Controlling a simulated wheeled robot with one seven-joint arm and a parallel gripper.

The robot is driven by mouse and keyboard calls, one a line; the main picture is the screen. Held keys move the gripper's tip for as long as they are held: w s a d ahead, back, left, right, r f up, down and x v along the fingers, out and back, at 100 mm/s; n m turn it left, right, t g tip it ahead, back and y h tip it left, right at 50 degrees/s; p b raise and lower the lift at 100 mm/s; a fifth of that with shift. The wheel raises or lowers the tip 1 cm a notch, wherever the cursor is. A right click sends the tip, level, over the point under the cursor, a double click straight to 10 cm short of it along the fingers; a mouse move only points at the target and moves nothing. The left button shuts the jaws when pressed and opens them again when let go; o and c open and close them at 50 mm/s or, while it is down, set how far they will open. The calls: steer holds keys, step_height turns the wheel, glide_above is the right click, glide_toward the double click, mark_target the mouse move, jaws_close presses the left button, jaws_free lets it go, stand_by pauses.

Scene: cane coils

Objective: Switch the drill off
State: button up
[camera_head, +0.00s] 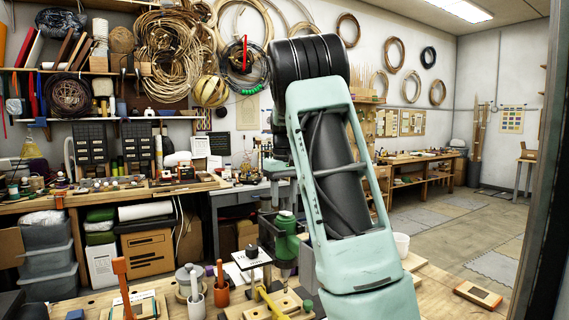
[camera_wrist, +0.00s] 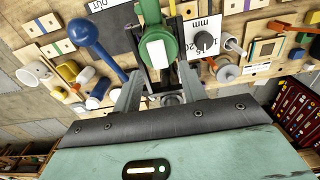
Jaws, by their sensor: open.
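The drill appears to be the green machine (camera_head: 287,238) on the front workbench in the head view, partly behind my arm. In the wrist view a green body with a pale end (camera_wrist: 155,48) lies ahead of and between my fingers; it looks like the same drill. My gripper (camera_wrist: 160,78) is open, with one grey finger on each side of the pale end. I cannot tell whether the fingers touch it. A dark round part (camera_wrist: 172,99) shows between the fingers near the palm. No switch can be made out clearly.
The wrist view shows a blue ball-ended lever (camera_wrist: 85,32), a white cup (camera_wrist: 33,73), a printed card (camera_wrist: 208,32) and pegs close around the drill. In the head view, an orange-handled tool (camera_head: 121,280) and a white bucket (camera_head: 401,243) stand nearby. Open floor lies right.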

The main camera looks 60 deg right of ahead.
mark_target(285, 212)
step_height(285, 212, up, 15)
steer(key=shift+s+f, duration=0.15)
steer(key=shift+a, duration=0.1)
stand_by(0.6)
